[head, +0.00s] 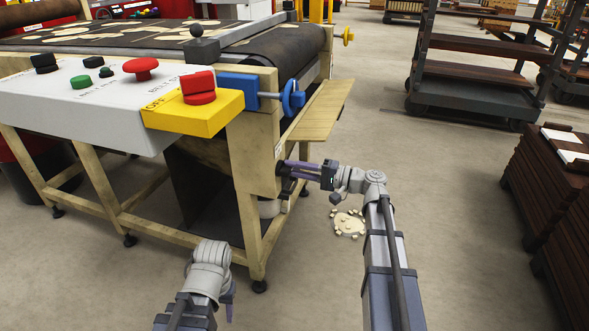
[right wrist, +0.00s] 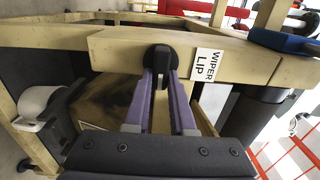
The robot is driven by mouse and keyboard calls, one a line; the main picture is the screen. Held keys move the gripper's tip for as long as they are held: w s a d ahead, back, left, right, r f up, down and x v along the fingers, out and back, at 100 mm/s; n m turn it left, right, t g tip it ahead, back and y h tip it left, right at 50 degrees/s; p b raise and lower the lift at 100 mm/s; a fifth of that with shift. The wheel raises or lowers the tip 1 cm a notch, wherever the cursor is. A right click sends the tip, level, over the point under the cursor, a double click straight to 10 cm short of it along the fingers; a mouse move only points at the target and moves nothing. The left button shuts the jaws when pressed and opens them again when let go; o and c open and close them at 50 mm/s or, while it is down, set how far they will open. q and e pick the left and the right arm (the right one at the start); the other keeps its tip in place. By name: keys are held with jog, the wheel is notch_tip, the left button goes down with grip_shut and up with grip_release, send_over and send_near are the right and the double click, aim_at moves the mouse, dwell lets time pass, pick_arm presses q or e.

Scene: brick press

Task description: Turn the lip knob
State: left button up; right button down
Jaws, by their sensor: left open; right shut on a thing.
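The lip knob (right wrist: 160,58) is a black knob on the wooden frame of the machine, beside a white label reading WIPER LIP (right wrist: 208,66). My right gripper (right wrist: 161,75) is shut on it, its two purple fingers on either side in the right wrist view. In the head view my right gripper (head: 287,169) reaches left to the machine's end post and mostly hides the knob. My left gripper (head: 229,305) is low in front of the machine, away from it. Its purple finger shows partly behind the wrist; it is open and holds nothing I can see.
A control panel (head: 75,105) with coloured buttons and a yellow box (head: 212,119) juts out above. A blue handwheel (head: 291,98) and a wooden shelf (head: 322,108) stick out near my right arm. Pale scraps (head: 348,224) lie on the floor. Dark stacks (head: 560,180) stand right.

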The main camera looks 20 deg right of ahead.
jog(key=c, duration=0.8)
grip_release()
jog(key=shift+o, duration=0.2)
jog(key=v, duration=0.7)
jog(key=shift+s+d, duration=0.25)
jog(key=shift+d, duration=0.1)
